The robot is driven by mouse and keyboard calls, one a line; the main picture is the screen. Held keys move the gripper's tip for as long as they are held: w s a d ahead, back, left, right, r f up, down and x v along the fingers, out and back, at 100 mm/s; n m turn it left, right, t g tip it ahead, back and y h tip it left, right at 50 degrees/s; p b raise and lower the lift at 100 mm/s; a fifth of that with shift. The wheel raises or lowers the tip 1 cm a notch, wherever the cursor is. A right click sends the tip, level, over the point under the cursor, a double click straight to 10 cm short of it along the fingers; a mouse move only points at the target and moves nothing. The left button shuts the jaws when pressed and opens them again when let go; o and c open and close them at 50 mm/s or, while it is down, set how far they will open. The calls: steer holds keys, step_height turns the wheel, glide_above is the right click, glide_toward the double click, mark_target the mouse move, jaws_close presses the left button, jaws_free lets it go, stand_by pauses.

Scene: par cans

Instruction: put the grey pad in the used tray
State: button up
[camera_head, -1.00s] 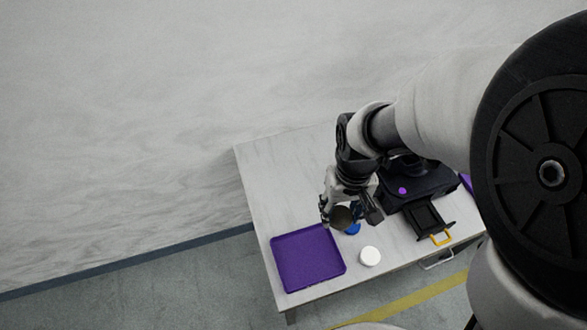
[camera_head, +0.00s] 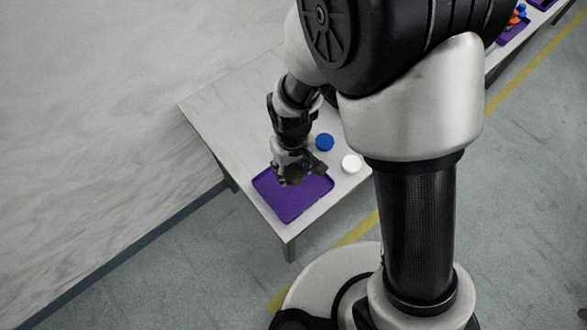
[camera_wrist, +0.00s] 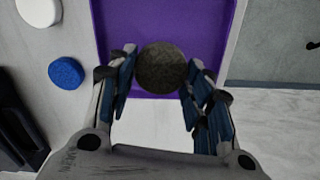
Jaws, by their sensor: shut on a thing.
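The grey pad (camera_wrist: 161,67) is a dark round disc between my gripper's fingers in the wrist view. In the head view the pad (camera_head: 295,174) shows at the tip of my gripper (camera_head: 299,172). My gripper is shut on it; the fingers also show in the wrist view (camera_wrist: 160,85). The purple tray (camera_head: 291,209) lies on the table, and the pad is over its far part. The tray also fills the top of the wrist view (camera_wrist: 205,25). I cannot tell how high the pad is above the tray floor. No label on the tray is visible.
A blue round lid (camera_head: 324,142) and a white round lid (camera_head: 351,163) lie on the table (camera_head: 215,112), right of the tray. Another purple tray (camera_head: 514,34) with small coloured things is at the far right.

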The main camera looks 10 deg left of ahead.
mark_target(292, 179)
steer(key=shift+f+b, duration=0.9)
steer(key=shift+f, duration=2.2)
steer(key=shift+f, duration=0.25)
steer(key=o, duration=0.7)
steer(key=shift+r, duration=0.1)
steer(key=shift+r, duration=0.1)
step_height(292, 179, up, 12)
steer(key=p, duration=0.4)
steer(key=shift+p, duration=0.3)
steer(key=shift+r, duration=0.1)
